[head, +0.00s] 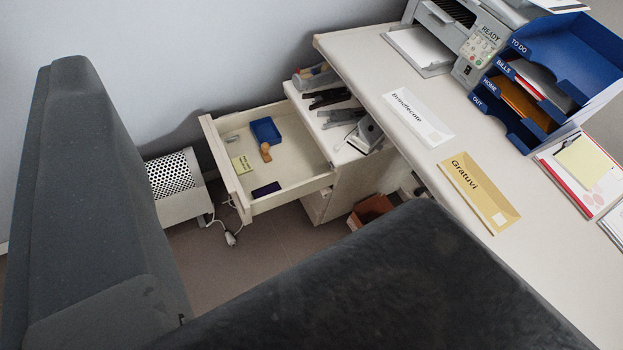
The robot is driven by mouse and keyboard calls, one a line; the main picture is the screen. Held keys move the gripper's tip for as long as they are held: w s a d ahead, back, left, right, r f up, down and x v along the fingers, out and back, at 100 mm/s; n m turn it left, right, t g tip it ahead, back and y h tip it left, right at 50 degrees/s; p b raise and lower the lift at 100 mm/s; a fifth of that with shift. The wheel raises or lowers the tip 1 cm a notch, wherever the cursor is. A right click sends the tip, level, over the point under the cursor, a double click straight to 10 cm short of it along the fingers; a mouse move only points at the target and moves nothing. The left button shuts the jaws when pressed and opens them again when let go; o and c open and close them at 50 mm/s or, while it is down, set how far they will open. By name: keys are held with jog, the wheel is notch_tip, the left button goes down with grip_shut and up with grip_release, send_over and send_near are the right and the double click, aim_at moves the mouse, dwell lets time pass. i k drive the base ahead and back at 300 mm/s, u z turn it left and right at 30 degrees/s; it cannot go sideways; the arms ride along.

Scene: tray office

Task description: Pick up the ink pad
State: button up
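An open drawer (232,190) juts out from the cabinet beside the desk. In it lie a blue, flat, box-like piece (265,130) near the back and a small dark blue, flat block (266,190) near the front right. Either could be the ink pad; I cannot tell which. A small wooden-handled stamp (265,152) is just in front of the blue piece. My gripper (245,135) shows as two large dark grey fingers, spread wide apart, with the drawer visible between them. It is open, holds nothing, and appears well short of the drawer.
A yellow note (242,164) lies in the drawer. A stapler and hole punch (366,134) sit on the cabinet top. The desk (375,75) carries envelopes (478,192), a printer (470,35) and a blue letter tray (590,50). A white heater (178,185) stands left of the drawer.

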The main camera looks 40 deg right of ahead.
aim_at(275, 187)
jog(key=z, duration=0.25)
jog(key=i, duration=1)
jog(key=u, duration=0.05)
